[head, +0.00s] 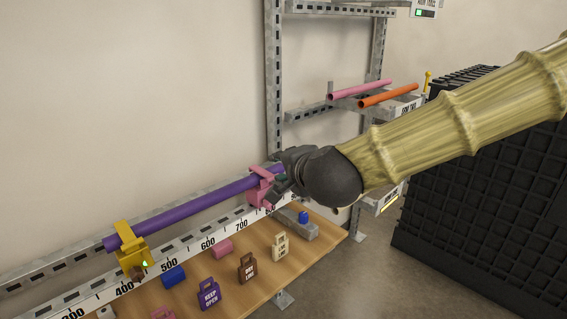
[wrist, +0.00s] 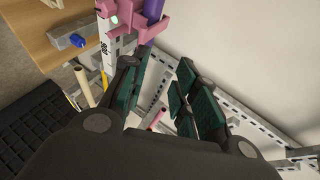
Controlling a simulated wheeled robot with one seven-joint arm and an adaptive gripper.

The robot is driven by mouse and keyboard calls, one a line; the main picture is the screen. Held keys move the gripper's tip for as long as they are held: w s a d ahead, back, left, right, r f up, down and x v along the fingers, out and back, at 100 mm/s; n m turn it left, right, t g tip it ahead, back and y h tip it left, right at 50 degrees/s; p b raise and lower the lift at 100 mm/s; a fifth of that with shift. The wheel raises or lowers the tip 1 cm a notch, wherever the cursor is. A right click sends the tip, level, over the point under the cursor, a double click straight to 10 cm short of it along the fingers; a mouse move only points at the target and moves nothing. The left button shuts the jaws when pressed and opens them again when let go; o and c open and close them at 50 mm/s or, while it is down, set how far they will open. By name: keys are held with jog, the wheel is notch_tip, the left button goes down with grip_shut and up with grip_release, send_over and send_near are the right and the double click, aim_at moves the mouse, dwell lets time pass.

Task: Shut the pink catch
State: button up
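The pink catch (head: 261,188) sits on the scaled rail around the right part of a purple pipe (head: 190,207). Its right side is partly hidden by my gripper (head: 284,176). In the wrist view the pink catch (wrist: 122,12) is at the top, with a small green light on it and the purple pipe (wrist: 153,9) beside it. My gripper (wrist: 164,80) is open there, its dark green finger pads apart with nothing between them. It is close to the catch; I cannot tell whether they touch. Whether the catch's upper part is fully down is unclear.
A yellow catch (head: 130,249) holds the pipe's left part. Below the rail, a wooden shelf (head: 325,243) carries several tags and short pipe pieces. Pink and orange pipes (head: 388,95) lie on a rack behind. A black grid-sided block (head: 480,190) stands at right.

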jog(key=shift+f+v, duration=0.25)
jog(key=shift+v, duration=1.05)
jog(key=shift+s+d+p, duration=0.1)
jog(key=shift+d+p, duration=0.05)
jog(key=shift+p, duration=0.15)
jog(key=shift+s+d+r+b, duration=0.2)
jog(key=shift+s+d+b, duration=0.25)
jog(key=shift+s+d, duration=0.5)
jog(key=shift+s+d+r+b, duration=0.25)
jog(key=shift+s+d+b, duration=0.15)
jog(key=shift+s+d, duration=0.55)
jog(key=shift+s+a, duration=0.1)
jog(key=shift+a, duration=0.05)
